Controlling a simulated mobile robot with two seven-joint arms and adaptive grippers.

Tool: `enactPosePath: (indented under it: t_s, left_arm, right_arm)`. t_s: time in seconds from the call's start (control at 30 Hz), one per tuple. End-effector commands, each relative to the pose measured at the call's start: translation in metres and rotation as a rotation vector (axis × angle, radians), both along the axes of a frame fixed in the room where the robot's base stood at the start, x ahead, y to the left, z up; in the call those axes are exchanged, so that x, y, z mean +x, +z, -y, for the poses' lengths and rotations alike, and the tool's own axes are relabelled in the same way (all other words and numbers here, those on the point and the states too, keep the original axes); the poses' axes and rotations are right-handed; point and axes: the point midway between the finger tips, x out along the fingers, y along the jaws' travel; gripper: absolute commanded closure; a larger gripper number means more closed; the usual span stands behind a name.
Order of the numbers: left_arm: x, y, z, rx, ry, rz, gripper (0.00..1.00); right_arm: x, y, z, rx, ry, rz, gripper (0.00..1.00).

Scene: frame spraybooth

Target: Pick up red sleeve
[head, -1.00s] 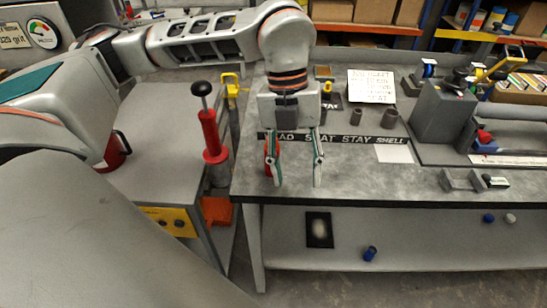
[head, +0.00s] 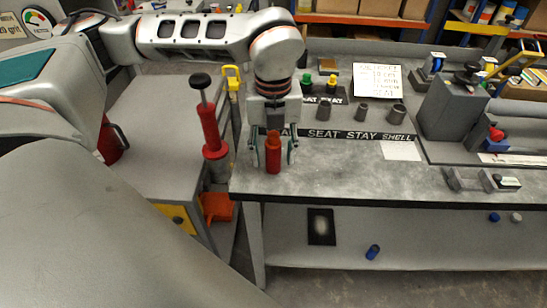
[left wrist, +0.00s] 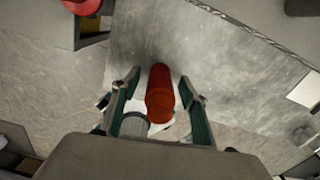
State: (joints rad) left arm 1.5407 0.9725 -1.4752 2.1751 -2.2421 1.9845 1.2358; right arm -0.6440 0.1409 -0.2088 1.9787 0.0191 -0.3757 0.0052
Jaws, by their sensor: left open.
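The red sleeve (head: 273,152) stands upright near the left front corner of the grey bench. My left gripper (head: 273,160) points down over it, open, with one finger on each side. In the left wrist view the red sleeve (left wrist: 160,95) also lies between the spread fingers of the left gripper (left wrist: 159,82), with a gap showing beside it. I cannot tell how far down the fingers reach along it. My right gripper is not in view.
A red hand pump (head: 211,132) stands just left of the bench. Grey sleeves (head: 361,112) stand behind the "SEAT STAY SHELL" strip (head: 360,135), with green and yellow-topped pieces nearby. A grey fixture (head: 452,108) is at right. The front bench surface is mostly clear.

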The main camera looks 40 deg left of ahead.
Motion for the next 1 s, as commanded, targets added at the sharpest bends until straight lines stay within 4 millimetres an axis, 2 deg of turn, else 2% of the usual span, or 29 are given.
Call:
enactPosePath:
  t_s: [0.1,0.3,0.47,0.83,1.0]
  left_arm:
    - [0.000,-0.006,0.000,0.000,-0.001,0.000,0.56]
    - [0.000,-0.006,0.000,-0.001,-0.001,0.001,0.56]
    - [0.000,-0.006,0.000,-0.001,-0.001,0.001,0.97]
    - [0.000,-0.004,0.000,-0.001,-0.001,0.002,0.98]
    - [0.001,0.007,0.000,0.000,0.000,0.004,0.98]
  right_arm:
    - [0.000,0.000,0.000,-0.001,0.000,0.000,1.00]
    - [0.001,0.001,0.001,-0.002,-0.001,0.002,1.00]
    - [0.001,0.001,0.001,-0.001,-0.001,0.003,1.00]
    - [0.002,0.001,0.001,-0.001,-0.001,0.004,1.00]
    - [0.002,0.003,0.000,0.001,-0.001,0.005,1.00]
